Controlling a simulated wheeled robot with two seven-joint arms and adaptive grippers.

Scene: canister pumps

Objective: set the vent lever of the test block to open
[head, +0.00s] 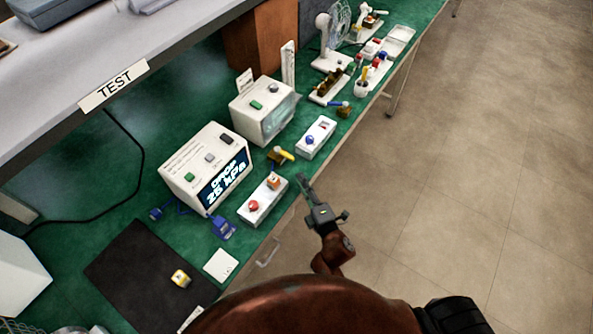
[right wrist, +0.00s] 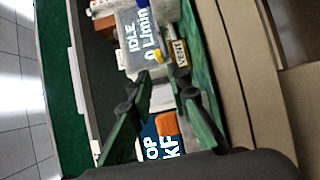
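The small brass test block (head: 275,157) stands on the green bench between the two white instruments, with a yellow lever (head: 287,154) sticking out to the right. In the right wrist view a VENT label (right wrist: 181,50) shows near the yellow lever (right wrist: 158,58); the label's words for the lever positions are not readable. My right gripper (head: 304,184) is at the bench's front edge, nearer me than the block and apart from it. Its two fingers (right wrist: 167,90) are spread with nothing between them. My left gripper is not in view.
A white box with a red button (head: 262,207) and an orange knob (head: 273,183) lies close to my right gripper. The instrument reading DROP 25 kPa (head: 207,172) stands behind it. A white box with a blue knob (head: 316,138) is beyond the block. The floor (head: 460,180) is clear.

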